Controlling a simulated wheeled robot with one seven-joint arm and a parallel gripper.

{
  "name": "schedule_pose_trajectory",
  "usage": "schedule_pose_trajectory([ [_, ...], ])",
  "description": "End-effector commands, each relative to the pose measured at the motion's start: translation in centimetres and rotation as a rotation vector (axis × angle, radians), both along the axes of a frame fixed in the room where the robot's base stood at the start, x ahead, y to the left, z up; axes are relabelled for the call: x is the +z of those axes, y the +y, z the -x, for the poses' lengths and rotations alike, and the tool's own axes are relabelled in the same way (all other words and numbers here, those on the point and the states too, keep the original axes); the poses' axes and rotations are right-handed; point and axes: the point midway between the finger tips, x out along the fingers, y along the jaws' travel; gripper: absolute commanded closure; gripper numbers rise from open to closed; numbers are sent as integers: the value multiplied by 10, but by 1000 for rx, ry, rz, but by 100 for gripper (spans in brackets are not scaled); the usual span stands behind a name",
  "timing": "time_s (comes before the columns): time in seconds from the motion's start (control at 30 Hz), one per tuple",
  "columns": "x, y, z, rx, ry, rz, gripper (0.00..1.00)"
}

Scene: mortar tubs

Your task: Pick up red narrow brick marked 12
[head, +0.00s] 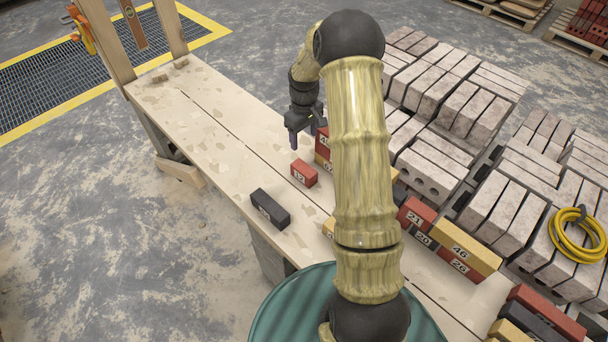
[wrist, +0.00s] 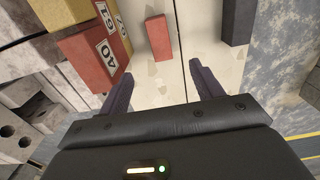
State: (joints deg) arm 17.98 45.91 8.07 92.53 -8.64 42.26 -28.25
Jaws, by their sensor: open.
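The red narrow brick marked 12 (head: 305,173) lies on the wooden plank bench, apart from other bricks. In the wrist view the red brick (wrist: 159,37) lies ahead of the fingertips, roughly in line with the gap between them; its number does not show there. My gripper (head: 303,138) is open and empty above the bench, farther back than the brick in the head view. In the wrist view my gripper (wrist: 161,75) shows both fingers apart with nothing between them.
A dark brick (head: 270,208) lies in front of the red one. A stack with a red brick marked 40 (wrist: 92,56) stands close by the gripper. My arm hides part of the bench. Grey block stacks (head: 440,92) fill the right. The bench's far end (head: 190,95) is mostly clear.

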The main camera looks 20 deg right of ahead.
Motion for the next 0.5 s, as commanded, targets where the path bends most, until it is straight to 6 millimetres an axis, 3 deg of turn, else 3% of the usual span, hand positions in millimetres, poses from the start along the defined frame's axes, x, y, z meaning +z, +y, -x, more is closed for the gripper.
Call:
schedule_pose_trajectory([
  [0.3, -1, 1, 0, 0, 0, 0, 35],
  [0.5, -25, 1, 1, 1, 4, -1, 35],
])
